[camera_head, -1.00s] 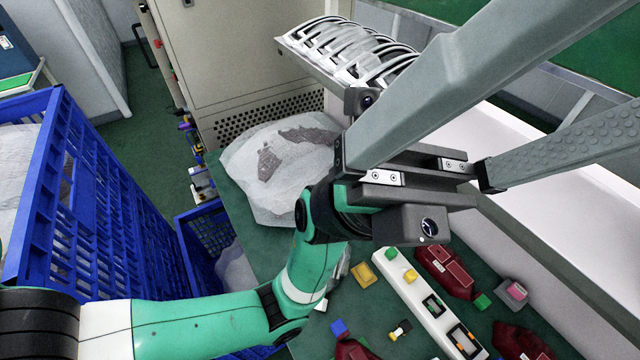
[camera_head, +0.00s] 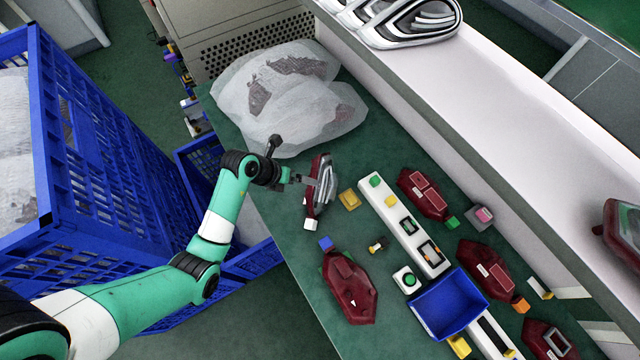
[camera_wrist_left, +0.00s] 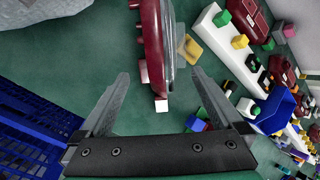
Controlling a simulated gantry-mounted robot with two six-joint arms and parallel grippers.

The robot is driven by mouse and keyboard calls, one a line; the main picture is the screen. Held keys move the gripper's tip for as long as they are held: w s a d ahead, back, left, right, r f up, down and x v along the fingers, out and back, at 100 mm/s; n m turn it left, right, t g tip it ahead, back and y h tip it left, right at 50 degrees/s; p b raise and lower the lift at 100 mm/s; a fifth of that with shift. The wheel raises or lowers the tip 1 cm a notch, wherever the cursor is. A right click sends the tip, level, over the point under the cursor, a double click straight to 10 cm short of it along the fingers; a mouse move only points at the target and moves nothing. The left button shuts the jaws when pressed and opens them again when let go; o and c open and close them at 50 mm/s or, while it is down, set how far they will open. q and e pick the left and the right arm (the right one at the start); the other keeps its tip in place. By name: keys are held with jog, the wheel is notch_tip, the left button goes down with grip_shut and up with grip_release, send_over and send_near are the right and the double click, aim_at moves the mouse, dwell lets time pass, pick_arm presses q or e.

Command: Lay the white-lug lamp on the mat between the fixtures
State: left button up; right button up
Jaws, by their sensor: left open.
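The white-lug lamp (camera_head: 319,188) is dark red with a clear, silvery side and a white lug (camera_head: 310,225) at its near end. It appears to stand on edge on the green work surface (camera_head: 292,243). My left gripper (camera_head: 305,180) is at its left side. In the left wrist view, the open fingers (camera_wrist_left: 160,76) are spread either side of the lamp's lower part and white lug (camera_wrist_left: 162,103), with gaps on both sides. I cannot tell their depth relative to it. Which patch is the mat is unclear. My right gripper is not in view.
A yellow block (camera_head: 349,199) stands right of the lamp. A blue-lug lamp (camera_head: 348,287) lies nearer. A white strip (camera_head: 403,232), a blue bin (camera_head: 448,305) and other red lamps (camera_head: 422,193) lie to the right. A plastic-wrapped bundle (camera_head: 290,95) lies behind; blue crates (camera_head: 95,190) stand left.

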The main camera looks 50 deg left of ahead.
aim_at(307, 191)
pick_arm(q)
jog(key=b+x, duration=0.1)
jog(key=x, duration=0.3)
jog(key=shift+w+f+b, duration=0.2)
jog(key=shift+b, duration=0.1)
jog(key=b+x, duration=0.3)
jog(key=x, duration=0.2)
jog(key=shift+w+d, duration=0.1)
jog(key=shift+w, duration=0.05)
jog(key=shift+c, duration=0.3)
jog(key=shift+r, duration=0.1)
grip_shut()
jog(key=shift+r, duration=0.1)
